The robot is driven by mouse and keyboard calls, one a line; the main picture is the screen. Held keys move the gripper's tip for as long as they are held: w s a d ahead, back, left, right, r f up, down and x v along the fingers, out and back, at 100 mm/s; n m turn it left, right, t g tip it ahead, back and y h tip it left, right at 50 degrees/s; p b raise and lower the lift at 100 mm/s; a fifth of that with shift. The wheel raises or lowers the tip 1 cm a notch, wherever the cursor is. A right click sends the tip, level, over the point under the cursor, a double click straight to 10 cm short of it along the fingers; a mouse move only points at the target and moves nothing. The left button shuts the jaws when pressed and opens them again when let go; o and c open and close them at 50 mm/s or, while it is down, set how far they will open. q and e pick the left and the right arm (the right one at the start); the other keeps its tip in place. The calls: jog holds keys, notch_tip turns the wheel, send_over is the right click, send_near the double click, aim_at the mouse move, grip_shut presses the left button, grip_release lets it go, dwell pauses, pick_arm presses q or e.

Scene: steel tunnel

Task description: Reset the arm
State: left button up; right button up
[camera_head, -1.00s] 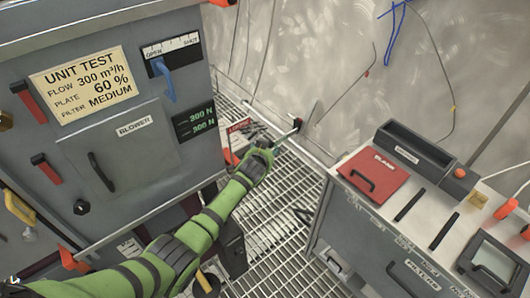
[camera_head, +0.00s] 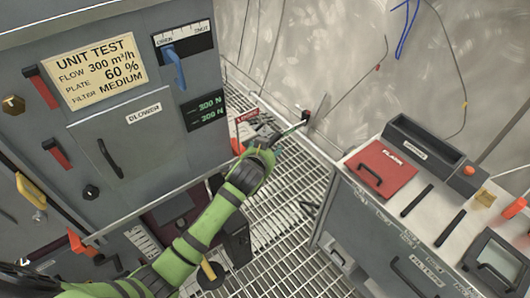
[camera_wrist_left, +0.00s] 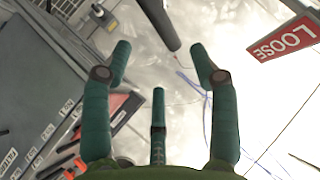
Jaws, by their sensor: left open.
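My green left arm reaches in from the lower left in the head view, over the grated floor between a grey cabinet and a grey cart. My left gripper (camera_head: 275,138) is near the cabinet's right side, apart from the cart. The left wrist view shows its teal fingers (camera_wrist_left: 160,62) spread apart with nothing between them. A thin rod with a dark and red end (camera_head: 305,117) shows just beyond the gripper; I cannot tell whether they touch. My right gripper is not in view.
The cabinet has a blower door (camera_head: 130,145), a blue lever (camera_head: 179,70) and red handles. The cart carries a red lid (camera_head: 381,168). A red LOOSE sign (camera_wrist_left: 286,40) shows in the wrist view. Grating (camera_head: 285,225) lies between cabinet and cart.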

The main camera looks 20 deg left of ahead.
pick_arm(q)
jog(key=shift+s+r, duration=0.25)
jog(key=shift+s, duration=0.2)
jog(key=s+a+f+n+g, duration=0.1)
jog(key=s+f+g, duration=0.1)
jog(key=s+f, duration=0.5)
jog(key=s+a+f+g, duration=0.1)
jog(key=s+f, duration=0.2)
jog(key=f, duration=0.9)
jog(key=s+a+f+n+g, duration=0.1)
jog(key=s+a+f+g, duration=0.1)
jog(key=s+f, duration=0.55)
jog(key=s+a+f+g, duration=0.1)
jog(key=s+f, duration=0.4)
jog(key=s, duration=0.6)
jog(key=s+a+f+n+g, duration=0.1)
jog(key=s+f+g, duration=0.1)
jog(key=s+f, duration=0.4)
jog(key=s+a+f+n+g, duration=0.1)
jog(key=s+f, duration=0.5)
jog(key=s, duration=0.9)
jog(key=shift+s+a+f+g, duration=0.2)
jog(key=shift+s+g, duration=0.2)
jog(key=shift+g, duration=0.3)
